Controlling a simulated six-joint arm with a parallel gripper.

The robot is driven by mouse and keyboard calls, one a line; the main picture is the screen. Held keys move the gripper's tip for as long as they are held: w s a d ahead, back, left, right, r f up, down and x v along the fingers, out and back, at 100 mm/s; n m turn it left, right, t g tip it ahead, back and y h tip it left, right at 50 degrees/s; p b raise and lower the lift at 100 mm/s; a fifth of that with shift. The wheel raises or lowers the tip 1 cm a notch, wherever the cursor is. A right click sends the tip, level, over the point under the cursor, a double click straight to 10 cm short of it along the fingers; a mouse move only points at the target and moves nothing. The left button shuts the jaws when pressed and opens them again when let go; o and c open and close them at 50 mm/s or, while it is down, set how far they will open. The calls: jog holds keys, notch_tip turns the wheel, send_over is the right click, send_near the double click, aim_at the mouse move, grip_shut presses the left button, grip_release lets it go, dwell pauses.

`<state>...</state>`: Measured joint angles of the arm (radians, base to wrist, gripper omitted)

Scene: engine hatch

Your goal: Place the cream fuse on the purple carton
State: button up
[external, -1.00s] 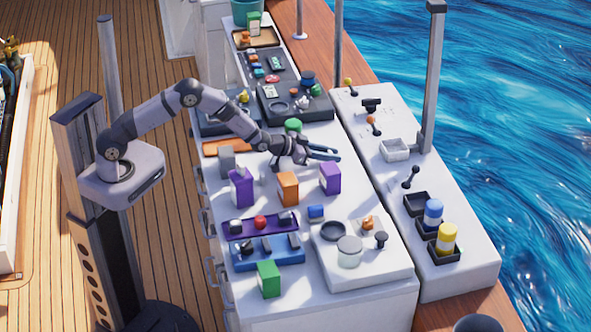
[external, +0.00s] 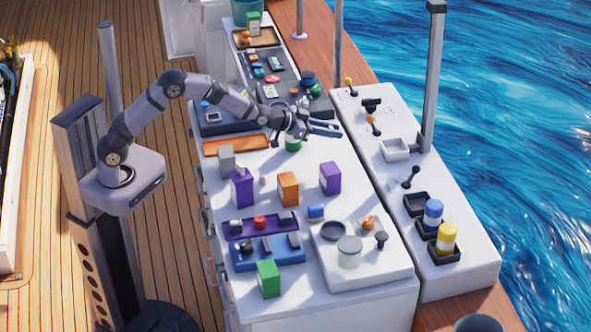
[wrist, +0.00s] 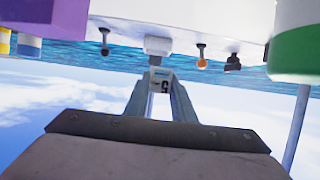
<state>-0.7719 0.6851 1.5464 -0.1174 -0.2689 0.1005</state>
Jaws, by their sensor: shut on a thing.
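My gripper (external: 326,130) is raised above the white counter, pointing right toward the sea. In the wrist view its fingers (wrist: 160,84) are shut on a small pale block with a dark mark, which I take to be the cream fuse (wrist: 161,75). The fuse is too small to make out in the external view. Two purple cartons stand on the counter nearer the camera, one left (external: 241,189) and one right (external: 330,178). The gripper is apart from both. A purple surface (wrist: 42,16) shows at the wrist view's top left.
An orange carton (external: 288,188) stands between the purple cartons. A white bin (external: 396,149) sits on the far ledge. Dark trays lie behind.

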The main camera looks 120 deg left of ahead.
jog(key=w+d+r+m+t+h+p, duration=0.1)
jog(key=w+d+r+m+p, duration=0.1)
jog(key=w+d+r+p, duration=0.35)
notch_tip(320, 180, up, 3)
jog(key=n+g+y, duration=0.1)
jog(key=n, duration=0.1)
send_over(330, 168)
jog(key=shift+r+p, duration=0.1)
jog(key=shift+p, duration=0.35)
jog(key=shift+f, duration=5)
jog(key=shift+f+b, duration=0.15)
jog(key=shift+b, duration=0.15)
